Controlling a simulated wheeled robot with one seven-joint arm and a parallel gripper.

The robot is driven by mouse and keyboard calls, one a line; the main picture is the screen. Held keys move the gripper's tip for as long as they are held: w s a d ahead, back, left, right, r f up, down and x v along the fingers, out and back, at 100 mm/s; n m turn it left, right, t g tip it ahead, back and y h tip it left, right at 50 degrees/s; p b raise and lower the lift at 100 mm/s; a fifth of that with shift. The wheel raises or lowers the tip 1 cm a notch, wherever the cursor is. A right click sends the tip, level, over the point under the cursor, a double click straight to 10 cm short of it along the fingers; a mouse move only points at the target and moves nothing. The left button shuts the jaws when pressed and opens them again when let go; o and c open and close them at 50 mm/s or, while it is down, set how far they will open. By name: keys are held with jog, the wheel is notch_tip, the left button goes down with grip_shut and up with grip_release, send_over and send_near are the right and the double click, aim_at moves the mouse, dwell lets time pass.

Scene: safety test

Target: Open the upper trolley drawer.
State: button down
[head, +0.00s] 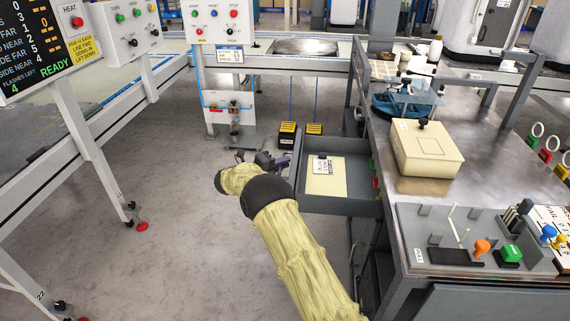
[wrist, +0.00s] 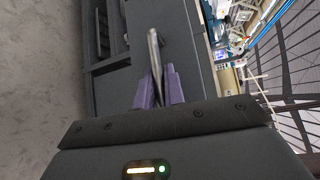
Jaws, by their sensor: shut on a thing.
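The upper trolley drawer (head: 359,208) is pulled out to the left from under the metal top of the trolley (head: 385,150). A pale board with a printed label (head: 325,183) lies inside it. My gripper (head: 281,163) is at the drawer's left, front end. In the wrist view its purple fingers (wrist: 158,90) are shut around the drawer's metal bar handle (wrist: 154,48). The grey drawer front (wrist: 176,30) lies just beyond the fingers. In the head view the handle is too small to make out clearly.
On the trolley top are a beige box with a black knob (head: 428,150), a blue device (head: 403,100) and a grey tray with coloured knobs (head: 475,240). A white-legged frame (head: 85,140) with a control panel stands at left. The floor (head: 170,220) between is clear.

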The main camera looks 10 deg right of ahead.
jog(key=c, duration=1.8)
grip_release()
jog(key=shift+o, duration=0.2)
jog(key=shift+a, duration=0.1)
jog(key=p+v, duration=0.4)
jog(key=v, duration=1.3)
jog(key=shift+s, duration=0.2)
jog(key=shift+a, duration=0.1)
